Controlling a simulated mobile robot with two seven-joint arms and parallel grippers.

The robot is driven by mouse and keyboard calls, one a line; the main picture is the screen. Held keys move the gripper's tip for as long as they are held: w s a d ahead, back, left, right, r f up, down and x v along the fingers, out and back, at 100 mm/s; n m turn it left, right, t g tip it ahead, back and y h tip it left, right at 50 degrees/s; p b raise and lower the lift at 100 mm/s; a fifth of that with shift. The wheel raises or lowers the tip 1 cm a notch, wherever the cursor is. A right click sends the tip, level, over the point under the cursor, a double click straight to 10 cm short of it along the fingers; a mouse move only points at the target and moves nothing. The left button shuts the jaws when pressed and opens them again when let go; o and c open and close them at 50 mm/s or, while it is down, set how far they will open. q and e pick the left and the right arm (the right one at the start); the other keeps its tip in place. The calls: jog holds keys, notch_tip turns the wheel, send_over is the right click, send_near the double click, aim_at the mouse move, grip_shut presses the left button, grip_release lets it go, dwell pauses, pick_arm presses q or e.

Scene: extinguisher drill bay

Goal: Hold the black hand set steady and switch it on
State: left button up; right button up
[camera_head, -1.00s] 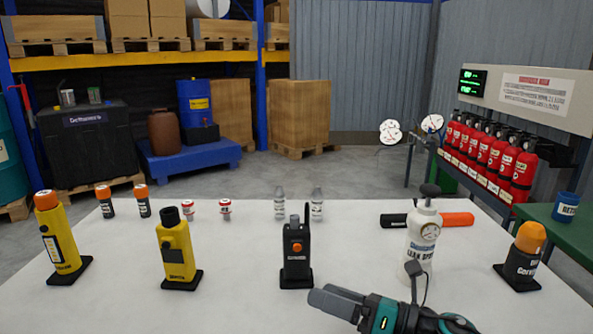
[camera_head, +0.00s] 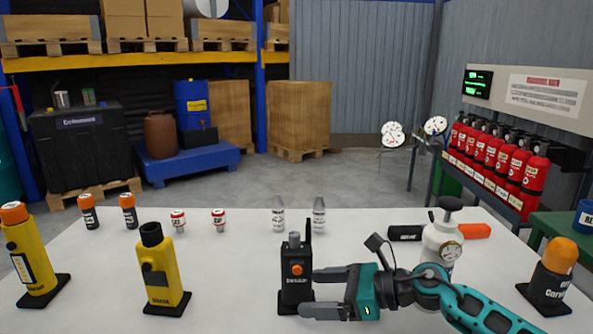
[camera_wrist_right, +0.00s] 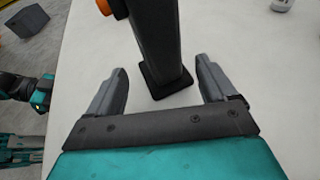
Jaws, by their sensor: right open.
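The black hand set (camera_head: 295,268) stands upright on its dark base on the white table, with a stub aerial and an orange button on its front. My right gripper (camera_head: 312,291) is open just right of it, low, with its fingers pointing at it. In the right wrist view the hand set's dark body (camera_wrist_right: 158,42) rises from its base between and just beyond the open fingertips (camera_wrist_right: 160,70). I cannot tell whether they touch it. Part of my left arm shows at the left edge of the right wrist view; its fingers cannot be made out.
A yellow unit (camera_head: 160,268) stands to the left, another yellow unit (camera_head: 32,255) further left. A white bottle with a gauge (camera_head: 441,245) stands behind my right wrist. A black and orange unit (camera_head: 552,275) is far right. Small bottles (camera_head: 319,216) stand behind the hand set.

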aim_at(302, 292)
jog(key=shift+b+x, duration=0.4)
jog(key=shift+x, duration=0.8)
jog(key=shift+w+a+f, duration=0.1)
jog(key=shift+a+f, duration=0.05)
jog(key=shift+a, duration=0.15)
pick_arm(q)
jog(key=shift+w+d+f, duration=0.15)
jog(key=shift+w+d, duration=0.1)
jog(key=shift+d, duration=0.1)
pick_arm(e)
jog(key=shift+w+a, duration=0.1)
jog(key=shift+a, duration=0.2)
jog(key=shift+c, duration=0.5)
pick_arm(q)
jog(key=shift+a+f, duration=0.1)
jog(key=shift+c, duration=0.2)
pick_arm(e)
jog(key=c, duration=1.1)
pick_arm(q)
grip_shut()
pick_arm(e)
jog(key=shift+c, duration=0.2)
pick_arm(q)
jog(key=shift+s, duration=0.15)
